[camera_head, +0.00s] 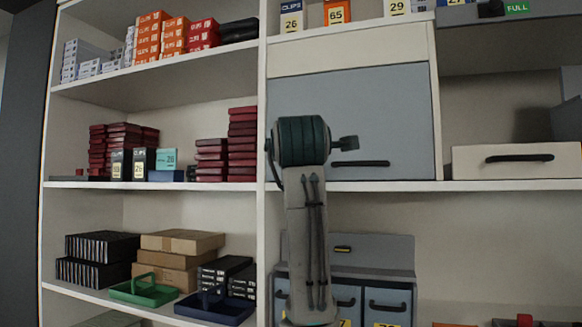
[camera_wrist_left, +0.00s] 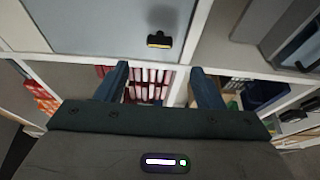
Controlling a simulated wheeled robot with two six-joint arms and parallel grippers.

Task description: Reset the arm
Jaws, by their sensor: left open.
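My arm (camera_head: 308,235) rises up the middle of the head view, in front of the shelving, with a dark green joint at its top. Its gripper cannot be made out clearly there. In the left wrist view my left gripper (camera_wrist_left: 159,68) is open, with its two dark blue fingers well apart and nothing between them. Red boxes on a shelf show behind the gap. My right gripper is in neither view.
A grey-blue cabinet door (camera_head: 390,110) with a dark handle stands behind the arm. Shelves hold red boxes (camera_head: 242,145), a green tray (camera_head: 145,291) and a blue tray (camera_head: 214,308). A white drawer (camera_head: 515,161) sits at right.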

